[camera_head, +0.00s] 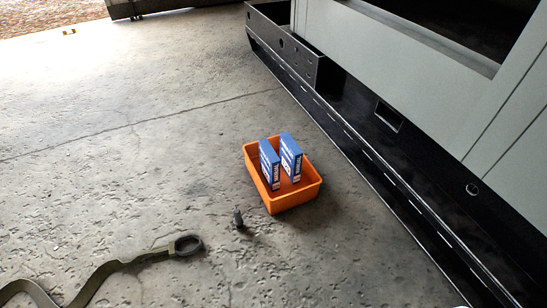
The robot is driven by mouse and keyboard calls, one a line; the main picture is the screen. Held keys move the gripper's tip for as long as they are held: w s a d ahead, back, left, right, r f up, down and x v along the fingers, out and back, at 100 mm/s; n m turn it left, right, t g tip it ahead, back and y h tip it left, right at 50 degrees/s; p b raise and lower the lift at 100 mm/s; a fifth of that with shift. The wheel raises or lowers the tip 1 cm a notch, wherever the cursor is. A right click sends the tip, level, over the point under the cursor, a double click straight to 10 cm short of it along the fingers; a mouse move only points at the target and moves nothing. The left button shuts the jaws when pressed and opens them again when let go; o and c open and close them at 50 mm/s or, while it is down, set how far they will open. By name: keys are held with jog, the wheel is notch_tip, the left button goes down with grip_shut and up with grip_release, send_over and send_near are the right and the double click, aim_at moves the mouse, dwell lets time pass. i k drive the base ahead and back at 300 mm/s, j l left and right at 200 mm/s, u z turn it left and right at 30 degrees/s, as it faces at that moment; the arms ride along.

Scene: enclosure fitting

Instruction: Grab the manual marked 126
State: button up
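Two blue-and-white boxed manuals stand upright side by side in an orange bin on the floor. The left manual (269,165) and the right manual (291,157) both have white lettering and white panels. The print is too small to tell which one is marked 126. The orange bin (296,197) is open at the top, and its inner floor is partly hidden by the manuals. My gripper is not in view.
A grey enclosure (400,65) on a black base frame (400,180) runs along the right, close to the bin. A small dark object (238,219) stands in front of the bin. An olive strap with a ring (186,246) lies front left. Concrete floor (130,130) is clear on the left.

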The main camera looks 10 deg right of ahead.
aim_at(270, 163)
jog(key=i+l, duration=0.1)
jog(key=i, duration=1.2)
jog(key=i+j, duration=0.3)
jog(key=i+j+z, duration=0.1)
jog(key=i+j, duration=0.15)
jog(key=j, duration=0.2)
